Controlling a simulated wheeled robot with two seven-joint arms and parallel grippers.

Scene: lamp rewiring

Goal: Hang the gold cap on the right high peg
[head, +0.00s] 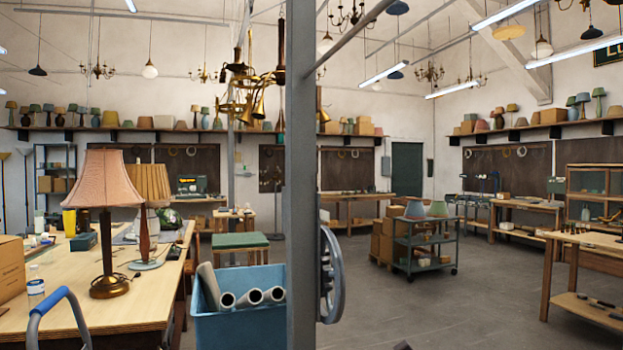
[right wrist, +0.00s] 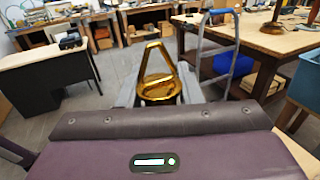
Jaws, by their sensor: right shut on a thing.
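The gold cap (right wrist: 160,88) is in the right wrist view, shiny, with a tall triangular loop on its upper side. My right gripper (right wrist: 158,97) is shut on the gold cap, its grey fingers on either side of it. The cap's lower part is hidden behind the gripper's body. It is held in the air, apart from the furniture behind it. Neither gripper shows in the head view, and my left gripper is in no view. I cannot make out the right high peg in either view.
A grey upright post (head: 300,150) with a handwheel (head: 332,275) stands close in the head view. A blue bin (head: 240,322) of tubes is left of it. A workbench (head: 125,312) holds lamps (head: 108,215). A trolley (head: 425,245) stands beyond open floor (head: 470,315).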

